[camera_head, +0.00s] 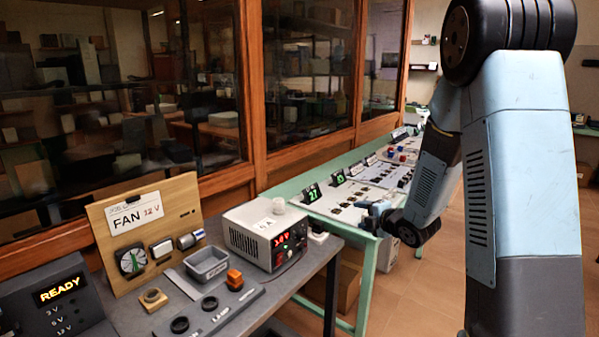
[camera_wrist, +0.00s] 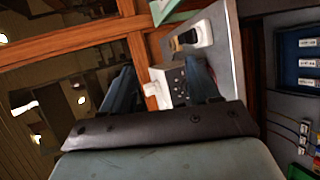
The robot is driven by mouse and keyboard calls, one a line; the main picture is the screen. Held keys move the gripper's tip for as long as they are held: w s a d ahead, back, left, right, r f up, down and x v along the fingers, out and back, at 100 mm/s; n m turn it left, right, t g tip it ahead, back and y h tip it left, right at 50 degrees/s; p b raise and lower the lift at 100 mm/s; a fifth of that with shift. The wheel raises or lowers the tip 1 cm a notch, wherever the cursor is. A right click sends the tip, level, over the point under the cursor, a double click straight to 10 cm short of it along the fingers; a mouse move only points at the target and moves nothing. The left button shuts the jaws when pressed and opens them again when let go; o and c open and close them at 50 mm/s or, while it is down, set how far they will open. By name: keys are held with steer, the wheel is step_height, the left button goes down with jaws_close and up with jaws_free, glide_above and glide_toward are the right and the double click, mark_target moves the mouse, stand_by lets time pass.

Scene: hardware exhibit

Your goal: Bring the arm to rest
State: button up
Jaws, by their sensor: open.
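My arm comes down from the upper right of the head view, its forearm bent toward the benches. My gripper (camera_head: 372,212) is at the arm's low end, beside the green-edged display table and right of the grey bench. In the wrist view my gripper (camera_wrist: 160,70) shows two dark fingers spread apart with nothing held between them. A white power supply (camera_wrist: 174,82) shows beyond the fingers in that turned view. In the head view the power supply (camera_head: 265,236) stands on the grey bench, left of my gripper and apart from it.
The grey bench (camera_head: 318,258) also carries a FAN board (camera_head: 152,225), a grey bin (camera_head: 207,264), an orange block (camera_head: 234,278) and a READY display (camera_head: 59,289). The green-edged table (camera_head: 365,258) holds numbered panels. Glazed wooden partitions line the left. Floor (camera_head: 420,290) is open at right.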

steer(key=s+d+r+m+g+h, duration=0.1)
steer(key=s+d+r+m+h, duration=0.25)
steer(key=s+r+m, duration=0.3)
steer(key=s+d+r+m+g+h, duration=0.1)
steer(key=s+d+r+m+h, duration=0.2)
steer(key=s+d+r+m, duration=0.25)
steer(key=s+a+r+m+g, duration=0.2)
steer(key=s+m, duration=0.4)
steer(key=s, duration=0.6)
steer(key=s+a+r+m+g, duration=0.2)
steer(key=s+m, duration=0.4)
steer(key=s, duration=0.6)
step_height(320, 180, up, 2)
steer(key=shift+s+a+g, duration=0.15)
steer(key=shift+a+g, duration=0.25)
steer(key=shift+a, duration=0.05)
